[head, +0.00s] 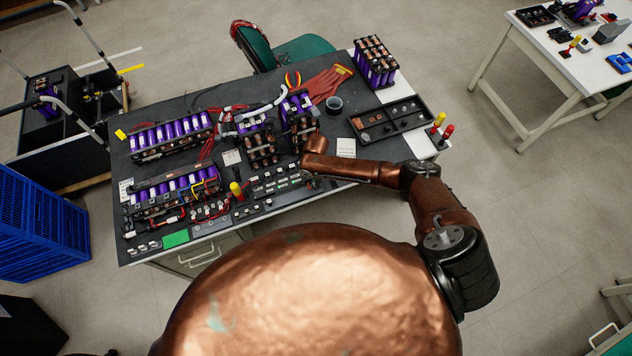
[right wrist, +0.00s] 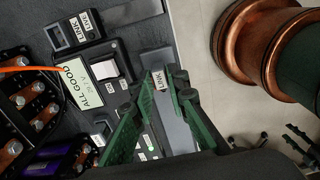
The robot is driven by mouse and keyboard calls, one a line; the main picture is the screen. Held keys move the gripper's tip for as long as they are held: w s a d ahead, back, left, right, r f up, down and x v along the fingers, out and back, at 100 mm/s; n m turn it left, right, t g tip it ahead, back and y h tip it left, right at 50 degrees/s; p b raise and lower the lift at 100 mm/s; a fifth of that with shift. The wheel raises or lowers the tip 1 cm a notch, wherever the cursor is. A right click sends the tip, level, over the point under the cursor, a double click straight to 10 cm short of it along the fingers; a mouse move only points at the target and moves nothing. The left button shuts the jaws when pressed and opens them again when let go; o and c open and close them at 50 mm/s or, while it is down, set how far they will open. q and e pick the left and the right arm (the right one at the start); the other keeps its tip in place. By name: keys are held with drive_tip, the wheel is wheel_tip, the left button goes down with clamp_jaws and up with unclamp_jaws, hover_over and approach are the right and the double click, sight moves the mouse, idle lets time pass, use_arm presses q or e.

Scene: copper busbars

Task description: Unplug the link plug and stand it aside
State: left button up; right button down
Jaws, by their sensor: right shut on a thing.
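The link plug (right wrist: 158,82), a small piece with a white label reading LINK, sits between the two green fingers of my right gripper (right wrist: 163,108) in the right wrist view. The fingers are shut on it. Whether its lower end touches anything is hidden. In the head view my right gripper (head: 309,166) is small at the front edge of the workbench, and the plug cannot be made out there.
Purple cell packs (head: 172,137) with cables crowd the dark workbench (head: 362,165). A meter reading ALL GOOD (right wrist: 80,82) and copper-bolted cells (right wrist: 38,120) lie left of the gripper. A black parts tray (head: 390,119) and red-and-yellow-handled tools (head: 437,122) stand at the right.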

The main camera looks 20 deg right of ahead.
drive_tip(key=shift+f, duration=0.2)
idle(0.5)
drive_tip(key=c, duration=1.8)
unclamp_jaws()
wheel_tip(320, 180, up, 6)
drive_tip(key=p, duration=0.6)
drive_tip(key=shift+r, duration=0.1)
